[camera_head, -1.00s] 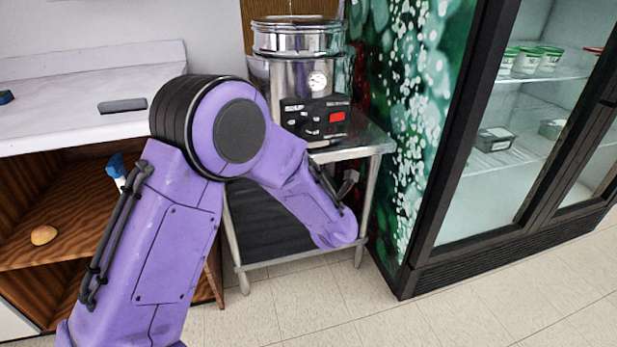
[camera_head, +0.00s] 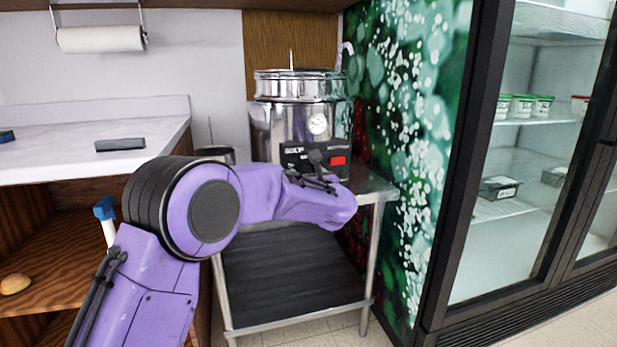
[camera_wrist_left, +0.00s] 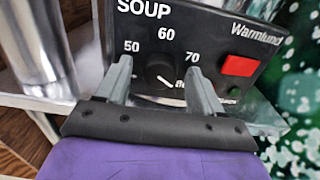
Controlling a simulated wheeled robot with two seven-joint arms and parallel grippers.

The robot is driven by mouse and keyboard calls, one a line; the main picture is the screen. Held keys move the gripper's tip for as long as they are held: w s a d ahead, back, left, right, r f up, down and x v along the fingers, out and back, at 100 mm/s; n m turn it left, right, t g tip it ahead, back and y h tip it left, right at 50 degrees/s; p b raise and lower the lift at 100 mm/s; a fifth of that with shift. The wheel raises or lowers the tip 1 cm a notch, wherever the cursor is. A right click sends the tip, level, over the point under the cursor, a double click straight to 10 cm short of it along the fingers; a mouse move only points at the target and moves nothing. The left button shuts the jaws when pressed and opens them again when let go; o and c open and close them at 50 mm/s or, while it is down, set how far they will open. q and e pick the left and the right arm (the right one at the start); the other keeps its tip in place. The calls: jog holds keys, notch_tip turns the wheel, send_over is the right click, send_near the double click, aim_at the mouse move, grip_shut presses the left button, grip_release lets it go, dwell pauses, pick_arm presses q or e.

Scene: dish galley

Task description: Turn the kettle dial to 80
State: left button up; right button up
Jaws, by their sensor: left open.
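The kettle (camera_head: 275,125) is a shiny steel soup kettle with a black control panel (camera_head: 293,148) on its front. In the left wrist view the black dial (camera_wrist_left: 160,68) sits below the printed 60, with 50 and 70 at its sides. A white mark at the dial's lower edge slants to the lower right, towards a label partly hidden by the right finger. My left gripper (camera_wrist_left: 158,72) is open, its two fingers on either side of the dial; I cannot tell if they touch it. My right gripper is out of view.
A red switch (camera_wrist_left: 239,66) is right of the dial. The kettle stands on a steel table (camera_head: 370,184) with a dark lower shelf. A glass-door fridge (camera_head: 520,180) is at right, a white counter (camera_head: 60,160) at left.

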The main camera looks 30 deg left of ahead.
pick_arm(q)
jog(key=c, duration=1)
jog(key=shift+c, duration=0.2)
jog(key=shift+m, duration=0.3)
